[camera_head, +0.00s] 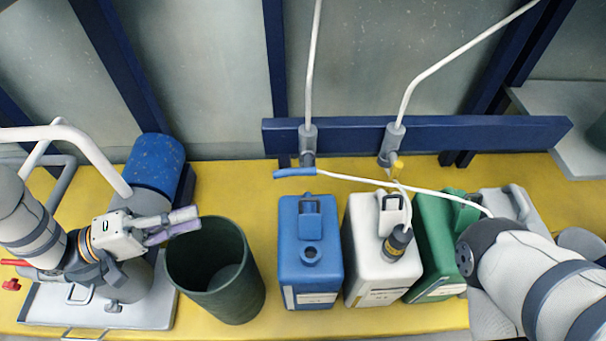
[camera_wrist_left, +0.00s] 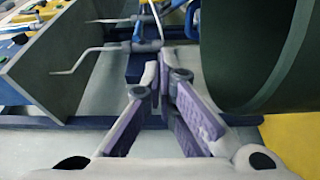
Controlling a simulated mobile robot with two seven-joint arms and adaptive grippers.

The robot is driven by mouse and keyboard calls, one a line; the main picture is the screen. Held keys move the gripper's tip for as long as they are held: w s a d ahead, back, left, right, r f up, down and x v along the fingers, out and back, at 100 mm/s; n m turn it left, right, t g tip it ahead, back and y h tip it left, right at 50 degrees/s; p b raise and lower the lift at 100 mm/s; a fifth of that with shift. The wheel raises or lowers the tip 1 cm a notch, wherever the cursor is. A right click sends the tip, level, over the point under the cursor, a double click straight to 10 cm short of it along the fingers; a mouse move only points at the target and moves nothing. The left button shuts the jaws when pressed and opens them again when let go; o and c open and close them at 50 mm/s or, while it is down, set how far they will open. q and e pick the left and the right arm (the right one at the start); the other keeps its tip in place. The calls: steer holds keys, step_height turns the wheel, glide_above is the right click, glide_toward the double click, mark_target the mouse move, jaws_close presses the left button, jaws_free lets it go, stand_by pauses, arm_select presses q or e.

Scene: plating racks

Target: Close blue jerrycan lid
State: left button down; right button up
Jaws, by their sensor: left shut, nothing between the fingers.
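The blue jerrycan (camera_head: 295,272) stands upright on the yellow surface, right of the dark green bin. Its round neck (camera_head: 310,253) shows a dark opening on top; I see no separate lid on it. My left gripper (camera_head: 190,219) is at the left, above the rim of the bin and well apart from the jerrycan. In the left wrist view (camera_wrist_left: 165,72) its purple-padded fingers come together at the tips, with nothing between them. My right arm enters at the lower right, and its gripper does not show.
The dark green bin (camera_head: 247,283) stands between my left gripper and the blue jerrycan. A white jerrycan (camera_head: 360,245) and a green jerrycan (camera_head: 432,222) stand to its right. A white hose (camera_head: 440,187) crosses behind them. A blue cylinder (camera_head: 155,165) lies at left.

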mark_target(309, 218)
arm_select(q)
steer(key=b+x, duration=0.2)
steer(key=x, duration=1.7)
steer(key=shift+w+d, duration=0.1)
steer(key=shift+d, duration=0.3)
arm_select(e)
steer(key=shift+x, duration=0.8)
steer(key=shift+a+f, duration=0.1)
